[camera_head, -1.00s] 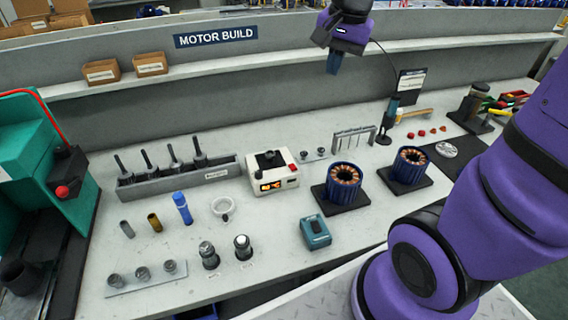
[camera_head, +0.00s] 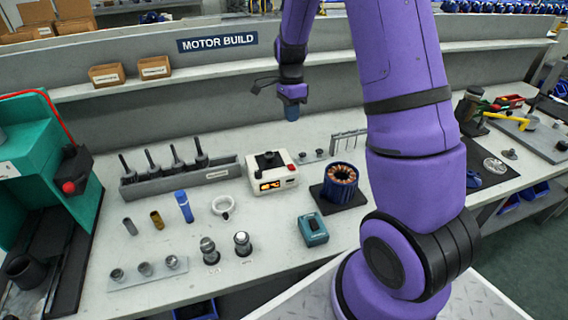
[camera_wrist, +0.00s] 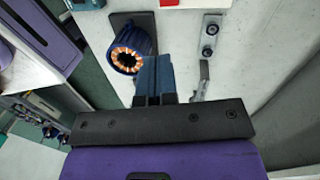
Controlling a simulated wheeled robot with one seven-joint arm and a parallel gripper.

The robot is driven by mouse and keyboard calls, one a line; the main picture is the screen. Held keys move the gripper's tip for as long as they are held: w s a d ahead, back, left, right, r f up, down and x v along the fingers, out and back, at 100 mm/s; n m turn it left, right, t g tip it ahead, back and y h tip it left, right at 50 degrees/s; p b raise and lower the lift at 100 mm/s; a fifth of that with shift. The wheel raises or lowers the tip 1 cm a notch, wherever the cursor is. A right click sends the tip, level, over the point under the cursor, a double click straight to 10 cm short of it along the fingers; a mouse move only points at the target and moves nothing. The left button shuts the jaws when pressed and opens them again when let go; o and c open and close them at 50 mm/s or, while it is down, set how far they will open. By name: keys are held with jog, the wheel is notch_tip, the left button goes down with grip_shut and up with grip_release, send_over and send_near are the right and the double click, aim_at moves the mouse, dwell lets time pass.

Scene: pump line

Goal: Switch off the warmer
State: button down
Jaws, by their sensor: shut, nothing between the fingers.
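The warmer (camera_head: 273,181) is a white box on the bench with a black top, an orange lit display on its front and a red spot at its upper right corner. Only a sliver of a white and red edge, perhaps the warmer, shows at the top of the wrist view. My gripper (camera_head: 292,113) is in the air above and a little right of the warmer, pointing down. Its blue fingers (camera_wrist: 154,78) are closed together and empty in the wrist view. The gripper does not touch the warmer.
A wound stator (camera_head: 341,182) on a black pad stands right of the warmer; it also shows in the wrist view (camera_wrist: 131,48). A rack with upright tools (camera_head: 180,176) stands to the left. A teal device (camera_head: 313,230) lies in front. A shelf wall runs behind.

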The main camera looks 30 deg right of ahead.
aim_at(292, 167)
jog(key=f, duration=0.1)
jog(key=w+f+m, duration=0.1)
jog(key=f, duration=0.1)
jog(key=shift+f+g, duration=0.1)
jog(key=shift+g, duration=0.2)
jog(key=shift+f, duration=0.1)
jog(key=f, duration=0.4)
jog(key=s+f, duration=0.1)
jog(key=f, duration=0.4)
jog(key=s+f, duration=0.1)
jog(key=f, duration=0.3)
jog(key=shift+s+a+f, duration=0.25)
jog(key=shift+a, duration=0.15)
